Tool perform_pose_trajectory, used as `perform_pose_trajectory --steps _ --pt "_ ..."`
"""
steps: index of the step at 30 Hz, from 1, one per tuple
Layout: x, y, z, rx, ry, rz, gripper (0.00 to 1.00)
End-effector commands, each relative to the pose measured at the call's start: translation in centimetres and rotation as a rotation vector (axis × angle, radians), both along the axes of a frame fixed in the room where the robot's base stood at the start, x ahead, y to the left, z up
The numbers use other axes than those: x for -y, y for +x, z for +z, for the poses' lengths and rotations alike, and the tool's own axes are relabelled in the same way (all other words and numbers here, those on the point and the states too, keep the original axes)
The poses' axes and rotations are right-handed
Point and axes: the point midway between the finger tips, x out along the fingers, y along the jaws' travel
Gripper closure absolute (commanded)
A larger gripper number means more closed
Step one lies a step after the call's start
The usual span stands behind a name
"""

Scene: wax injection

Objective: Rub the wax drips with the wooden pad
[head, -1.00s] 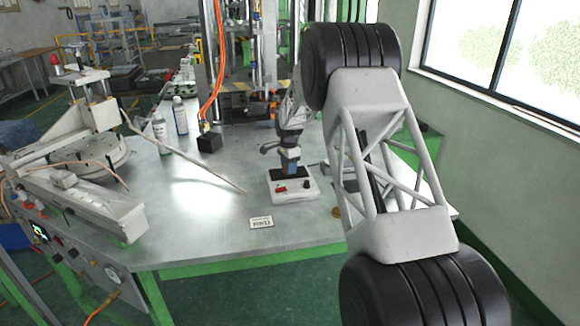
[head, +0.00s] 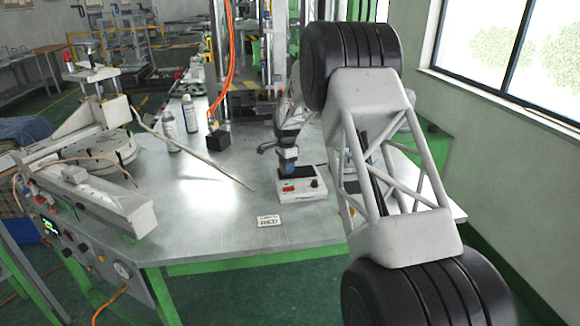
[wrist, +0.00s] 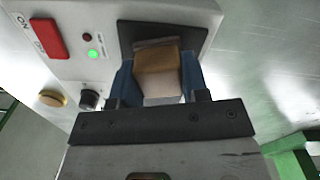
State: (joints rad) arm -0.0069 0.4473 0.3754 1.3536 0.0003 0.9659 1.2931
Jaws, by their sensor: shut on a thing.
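My gripper (wrist: 157,66) is shut on the wooden pad (wrist: 158,62), a small block with a tan-brown upper part and a paler part nearer the camera. Its blue fingers lie on both sides of the pad. The pad is over the dark square plate (wrist: 203,38) on a white box (wrist: 110,18). I cannot tell whether it touches the plate. In the head view my gripper (head: 288,160) points down over the same white box (head: 302,190); the pad is hard to make out there. I cannot make out the wax drips in either view.
The box has a red switch (wrist: 48,38), a lit green lamp (wrist: 93,54) and a black knob (wrist: 89,97). A label card (head: 269,221) lies in front. A long thin rod (head: 200,155), two bottles (head: 190,115) and a black block (head: 217,139) are left.

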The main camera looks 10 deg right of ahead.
Motion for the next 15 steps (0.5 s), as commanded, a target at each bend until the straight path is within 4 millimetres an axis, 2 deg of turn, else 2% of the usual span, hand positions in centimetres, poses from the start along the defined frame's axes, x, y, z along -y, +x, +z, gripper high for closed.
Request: perform_pose_trajectory --steps 9,15 --pt "-0.1 -0.09 -0.24 -0.003 0.0 0.0 1.0" --pt "-0.07 -0.04 0.28 -0.002 0.0 0.0 1.0"
